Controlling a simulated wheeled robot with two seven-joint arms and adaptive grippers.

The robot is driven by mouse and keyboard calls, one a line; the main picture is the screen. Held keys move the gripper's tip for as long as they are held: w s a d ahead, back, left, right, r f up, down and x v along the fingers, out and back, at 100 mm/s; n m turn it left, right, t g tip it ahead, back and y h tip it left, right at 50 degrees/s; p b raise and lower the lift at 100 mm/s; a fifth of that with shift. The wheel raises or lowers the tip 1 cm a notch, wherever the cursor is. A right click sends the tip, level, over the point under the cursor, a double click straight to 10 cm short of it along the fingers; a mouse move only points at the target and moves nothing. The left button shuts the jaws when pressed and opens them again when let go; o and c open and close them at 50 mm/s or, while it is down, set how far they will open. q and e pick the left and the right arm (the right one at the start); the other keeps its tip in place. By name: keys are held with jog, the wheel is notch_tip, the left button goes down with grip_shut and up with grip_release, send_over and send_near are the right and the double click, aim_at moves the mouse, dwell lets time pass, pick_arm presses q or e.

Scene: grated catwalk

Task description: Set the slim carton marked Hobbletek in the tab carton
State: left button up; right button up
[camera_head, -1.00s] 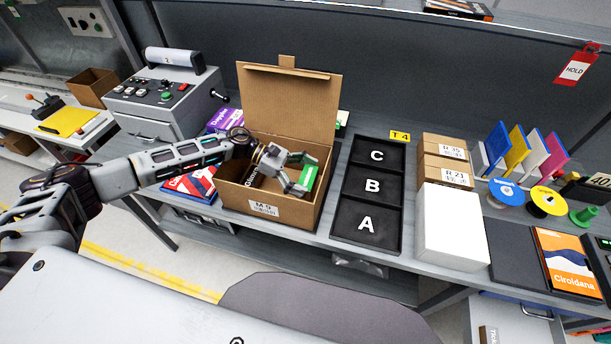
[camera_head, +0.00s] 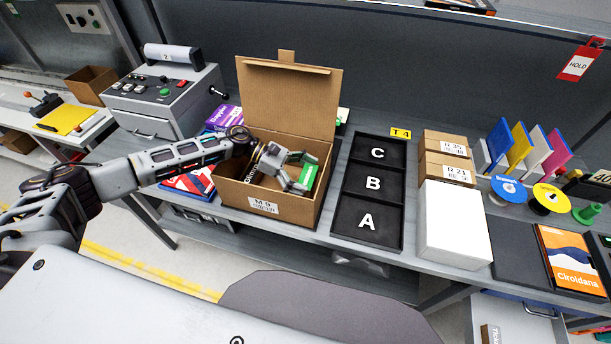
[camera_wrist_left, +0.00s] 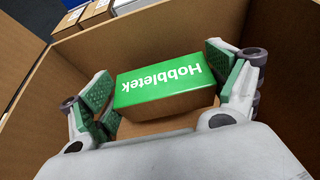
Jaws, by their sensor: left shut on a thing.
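The tab carton (camera_head: 262,207) is an open brown box labelled M 9, its lid raised with a tab on top. The slim Hobbletek carton (camera_wrist_left: 165,82) has a green face with white lettering and brown sides. In the left wrist view it lies between the pads of my left gripper (camera_wrist_left: 165,92), within the carton's walls. In the head view its green face (camera_head: 308,178) shows beside the fingers, inside the tab carton near its right wall. My left gripper (camera_head: 299,172) is shut on it. Whether its underside touches the carton floor is hidden. My right gripper is out of view.
A dark box marked Glim (camera_head: 250,170) is inside the tab carton, left of my gripper. A purple box (camera_head: 222,118) and a red-blue box (camera_head: 193,183) lie left of the carton. A black A-B-C tray (camera_head: 367,222) and a white box (camera_head: 454,225) stand right.

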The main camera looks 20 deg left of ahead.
pick_arm(q)
jog(key=shift+f, duration=0.15)
jog(key=o, duration=0.8)
jog(key=shift+r, duration=0.2)
jog(key=shift+r+p, duration=0.55)
jog(key=shift+p, duration=0.25)
jog(key=b+v, duration=0.3)
jog(key=v, duration=0.9)
jog(key=shift+f, duration=0.2)
